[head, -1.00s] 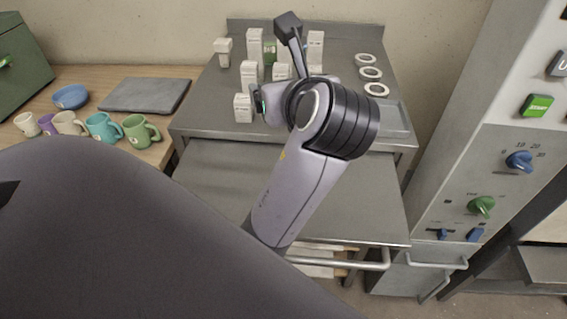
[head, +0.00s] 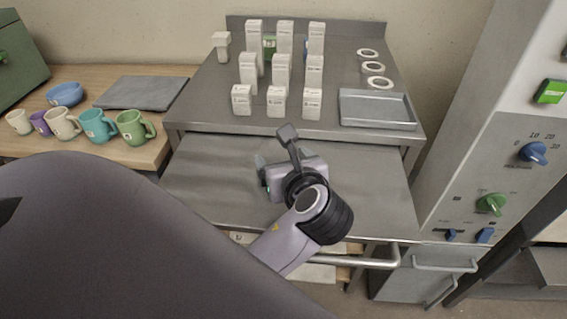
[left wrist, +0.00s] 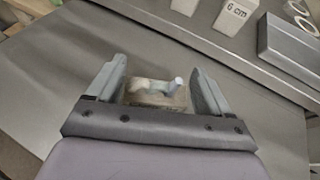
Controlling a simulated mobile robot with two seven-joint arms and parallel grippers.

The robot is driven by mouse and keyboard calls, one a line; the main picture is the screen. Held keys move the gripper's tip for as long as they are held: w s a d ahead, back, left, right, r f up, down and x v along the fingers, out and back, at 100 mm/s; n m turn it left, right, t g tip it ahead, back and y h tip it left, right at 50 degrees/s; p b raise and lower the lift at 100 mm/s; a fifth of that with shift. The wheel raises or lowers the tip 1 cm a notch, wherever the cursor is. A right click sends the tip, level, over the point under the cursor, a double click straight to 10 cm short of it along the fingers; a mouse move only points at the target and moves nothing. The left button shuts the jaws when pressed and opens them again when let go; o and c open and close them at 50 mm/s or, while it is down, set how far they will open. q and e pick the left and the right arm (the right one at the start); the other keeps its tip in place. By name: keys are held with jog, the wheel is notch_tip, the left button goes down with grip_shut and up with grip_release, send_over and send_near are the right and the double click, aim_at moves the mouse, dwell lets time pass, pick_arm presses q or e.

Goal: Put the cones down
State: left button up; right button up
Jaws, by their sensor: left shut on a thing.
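My left gripper (head: 282,165) is over the bare grey metal surface (head: 210,180) in front of the raised shelf. The left wrist view shows its two fingers (left wrist: 157,80) on either side of a small brown block (left wrist: 150,100), and it is shut on it. Several small pale cones (left wrist: 174,85), whitish to bluish, stick up from this block. In the head view the gripper and wrist hide the block and cones. I cannot tell whether the block touches the surface. My right gripper is in neither view.
White posts (head: 282,70) with printed labels stand in rows on the shelf (head: 345,133). Several white rings (head: 375,68) and a grey tray (head: 378,110) lie on its right. Mugs (head: 97,125) stand on the left wooden table. A control panel (head: 500,160) rises at right.

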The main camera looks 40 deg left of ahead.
pick_arm(q)
jog(key=shift+f, duration=0.2)
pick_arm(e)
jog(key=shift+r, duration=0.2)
pick_arm(q)
jog(key=o, duration=1)
jog(key=shift+c, duration=0.2)
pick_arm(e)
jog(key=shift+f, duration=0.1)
